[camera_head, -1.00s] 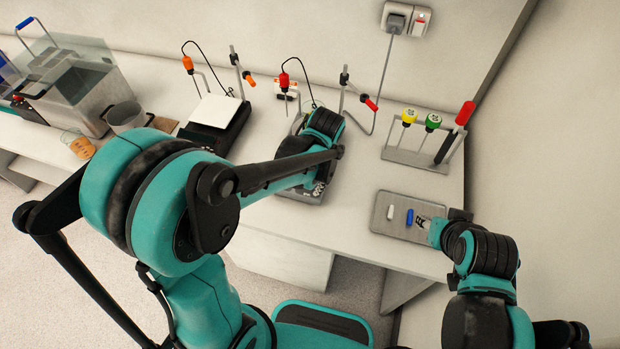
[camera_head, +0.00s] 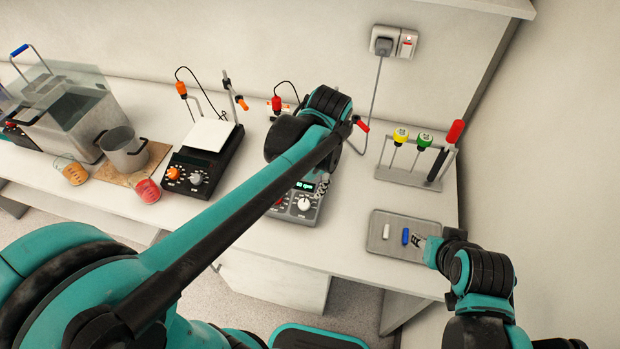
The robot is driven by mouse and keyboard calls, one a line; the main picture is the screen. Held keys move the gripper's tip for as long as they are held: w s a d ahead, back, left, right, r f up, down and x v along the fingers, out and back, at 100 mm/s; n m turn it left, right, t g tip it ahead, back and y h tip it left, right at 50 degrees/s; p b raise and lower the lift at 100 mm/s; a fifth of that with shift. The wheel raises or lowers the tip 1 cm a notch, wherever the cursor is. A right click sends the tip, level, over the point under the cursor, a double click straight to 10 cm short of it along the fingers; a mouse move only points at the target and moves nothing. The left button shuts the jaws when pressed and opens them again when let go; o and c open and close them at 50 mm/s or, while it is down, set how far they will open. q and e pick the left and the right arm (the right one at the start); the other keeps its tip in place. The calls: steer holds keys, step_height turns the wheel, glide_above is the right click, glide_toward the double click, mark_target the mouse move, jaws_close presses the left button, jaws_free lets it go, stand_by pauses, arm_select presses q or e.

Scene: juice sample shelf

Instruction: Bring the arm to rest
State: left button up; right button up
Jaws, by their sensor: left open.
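My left arm reaches from the lower left to the middle of the bench. Its black and teal wrist covers most of my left gripper (camera_head: 322,186), which is open. Only a small grey part shows, above the front of a device with dials and a lit green display (camera_head: 304,187). I see nothing held in it. My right arm comes in at the lower right. My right gripper (camera_head: 419,241) is at the right end of a grey tray (camera_head: 377,249), beside a blue stir bar (camera_head: 405,236) and a white one (camera_head: 386,231); its jaw opening is unclear.
A rack (camera_head: 408,178) with yellow, green and red-topped tools stands at the back right. Left of my arm are a black hotplate (camera_head: 194,170), a red-filled beaker (camera_head: 147,191), an orange beaker (camera_head: 74,174), a metal pot (camera_head: 123,150) and a glass bath (camera_head: 68,105).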

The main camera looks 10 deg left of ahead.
arm_select(q)
steer(key=shift+r, duration=0.15)
stand_by(0.4)
steer(key=s+a+f+n+t+h+b, duration=0.1)
steer(key=s+a+f+n+t+b, duration=0.4)
steer(key=s, duration=0.4)
steer(key=shift+s+a+f+n+t+h+b, duration=0.35)
steer(key=shift+a+f+n+t, duration=0.25)
steer(key=shift+a+f+n, duration=0.25)
